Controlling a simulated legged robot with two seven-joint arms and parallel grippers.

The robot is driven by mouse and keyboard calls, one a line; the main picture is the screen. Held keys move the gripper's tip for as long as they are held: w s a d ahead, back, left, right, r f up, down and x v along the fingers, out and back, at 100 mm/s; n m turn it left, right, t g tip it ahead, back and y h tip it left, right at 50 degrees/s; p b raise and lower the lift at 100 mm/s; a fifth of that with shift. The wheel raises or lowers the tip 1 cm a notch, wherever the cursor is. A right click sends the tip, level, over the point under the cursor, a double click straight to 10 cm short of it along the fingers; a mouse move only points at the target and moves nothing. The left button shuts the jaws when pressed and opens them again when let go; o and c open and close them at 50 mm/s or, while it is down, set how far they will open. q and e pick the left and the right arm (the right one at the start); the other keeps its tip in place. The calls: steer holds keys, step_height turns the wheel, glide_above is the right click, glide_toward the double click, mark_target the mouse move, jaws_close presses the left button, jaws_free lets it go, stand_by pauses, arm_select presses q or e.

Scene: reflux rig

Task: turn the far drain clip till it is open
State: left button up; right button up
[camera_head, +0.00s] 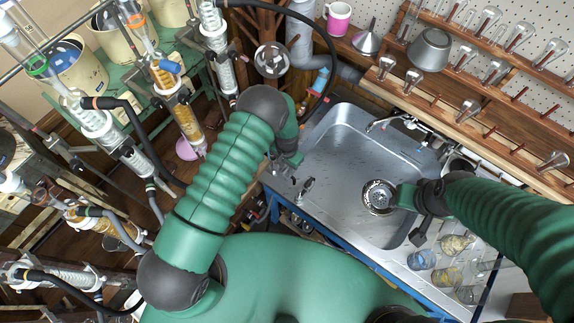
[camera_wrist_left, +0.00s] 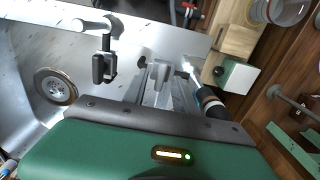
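I cannot pick out the far drain clip with certainty in either view. Several glass columns with hoses stand at the left of the head view; one amber column (camera_head: 184,118) carries a blue clip (camera_head: 170,66). My left arm bends down from its elbow, and my left gripper (camera_head: 287,165) hangs by the sink's left edge, well to the right of the columns, with nothing visibly held. In the left wrist view its green body fills the bottom; finger opening is unclear. My right gripper (camera_head: 415,215) is over the sink's right side, apart from the columns.
The steel sink (camera_head: 340,140) has a round drain (camera_head: 379,196) and a small tap (camera_head: 306,187). Glass jars (camera_head: 421,260) stand at its lower right. A wooden rack (camera_head: 480,110) with flasks, a pink mug (camera_head: 338,18) and a metal pot (camera_head: 429,49) are behind.

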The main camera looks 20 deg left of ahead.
arm_select(q)
steer(key=shift+f, duration=0.35)
steer(key=shift+c, duration=0.2)
jaws_close()
